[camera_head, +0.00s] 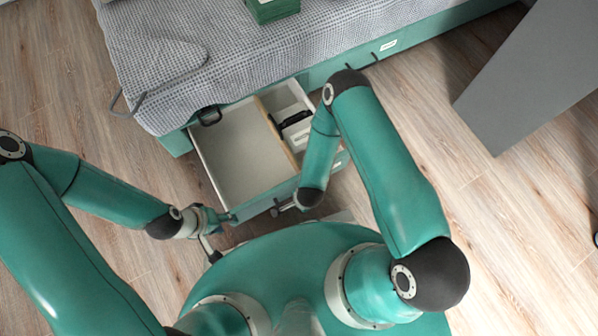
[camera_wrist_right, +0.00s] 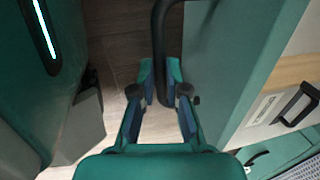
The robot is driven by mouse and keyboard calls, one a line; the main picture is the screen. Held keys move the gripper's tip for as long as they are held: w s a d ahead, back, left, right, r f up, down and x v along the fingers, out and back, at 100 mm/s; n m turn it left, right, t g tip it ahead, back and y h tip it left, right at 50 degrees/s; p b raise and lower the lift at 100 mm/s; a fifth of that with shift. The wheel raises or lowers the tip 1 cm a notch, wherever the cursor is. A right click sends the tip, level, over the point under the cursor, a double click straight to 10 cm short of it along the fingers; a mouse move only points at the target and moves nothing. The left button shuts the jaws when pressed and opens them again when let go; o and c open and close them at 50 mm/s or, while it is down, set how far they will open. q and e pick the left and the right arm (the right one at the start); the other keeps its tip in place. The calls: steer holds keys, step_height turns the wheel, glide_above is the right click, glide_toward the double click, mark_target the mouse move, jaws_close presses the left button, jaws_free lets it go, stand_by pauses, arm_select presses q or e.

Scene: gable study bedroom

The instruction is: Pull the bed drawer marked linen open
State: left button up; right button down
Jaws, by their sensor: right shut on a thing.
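A teal-fronted bed drawer (camera_head: 240,162) stands pulled out from under the bed, showing a pale interior with a wooden divider. A pale box with a black handle (camera_head: 298,134) lies in its right compartment. My right gripper (camera_head: 278,209) is at the outer face of the drawer front; in the wrist view its fingers (camera_wrist_right: 165,88) are shut on the black drawer handle (camera_wrist_right: 160,42). The drawer's marking cannot be read. My left gripper (camera_head: 222,232) is near the drawer front's left corner, fingers apart and apparently empty; whether it touches the drawer is unclear.
Another closed drawer with a white label (camera_head: 388,46) is farther right in the bed base. A grey panel (camera_head: 525,75) stands at the right. A grey blanket (camera_head: 165,60) covers the bed, with a green box (camera_head: 272,10) on it.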

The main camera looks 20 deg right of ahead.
steer(key=shift+d, duration=0.2)
steer(key=c, duration=1.2)
jaws_free()
steer(key=shift+s+a, duration=0.1)
steer(key=shift+s+r, duration=0.1)
steer(key=shift+r, duration=0.05)
step_height(320, 180, up, 11)
steer(key=s, duration=0.2)
steer(key=shift+d+r, duration=0.2)
steer(key=shift+s, duration=0.1)
